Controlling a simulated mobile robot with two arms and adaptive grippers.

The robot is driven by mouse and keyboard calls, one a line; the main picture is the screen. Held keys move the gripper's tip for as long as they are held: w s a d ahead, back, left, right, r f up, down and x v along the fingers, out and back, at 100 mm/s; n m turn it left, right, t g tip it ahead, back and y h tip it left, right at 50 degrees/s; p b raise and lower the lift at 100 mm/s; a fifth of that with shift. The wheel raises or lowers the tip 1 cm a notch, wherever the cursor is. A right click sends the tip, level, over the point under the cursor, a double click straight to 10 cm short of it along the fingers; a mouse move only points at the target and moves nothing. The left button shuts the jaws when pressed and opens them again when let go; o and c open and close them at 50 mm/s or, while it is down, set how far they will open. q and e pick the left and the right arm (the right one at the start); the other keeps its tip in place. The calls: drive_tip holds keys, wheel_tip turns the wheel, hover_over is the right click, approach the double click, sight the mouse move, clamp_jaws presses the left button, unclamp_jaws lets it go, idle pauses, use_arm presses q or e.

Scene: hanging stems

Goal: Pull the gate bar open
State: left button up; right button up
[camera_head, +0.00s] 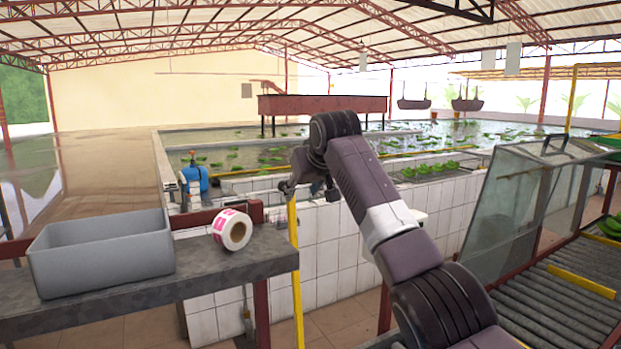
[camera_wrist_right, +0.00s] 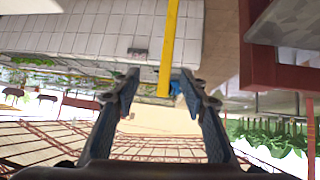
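The yellow gate bar (camera_head: 295,262) stands upright just right of the grey counter in the head view. My right gripper (camera_head: 287,187) is at its upper end and partly covers it there. In the right wrist view, which is upside down, the bar (camera_wrist_right: 170,42) runs down between the two fingertips of my right gripper (camera_wrist_right: 161,76). The fingers are spread, with a gap visible on each side of the bar. I cannot tell whether the bar is fully within their depth. My left gripper is not in view.
A grey bin (camera_head: 102,255) and a pink-and-white tape roll (camera_head: 232,230) sit on the grey counter (camera_head: 225,268) at left. A tiled tank wall (camera_head: 325,245) stands behind the bar. A glass-hooded roller conveyor (camera_head: 550,312) is at right.

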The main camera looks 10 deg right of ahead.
drive_tip(key=v, duration=0.9)
drive_tip(key=shift+s, duration=0.25)
drive_tip(key=shift+d+r, duration=0.1)
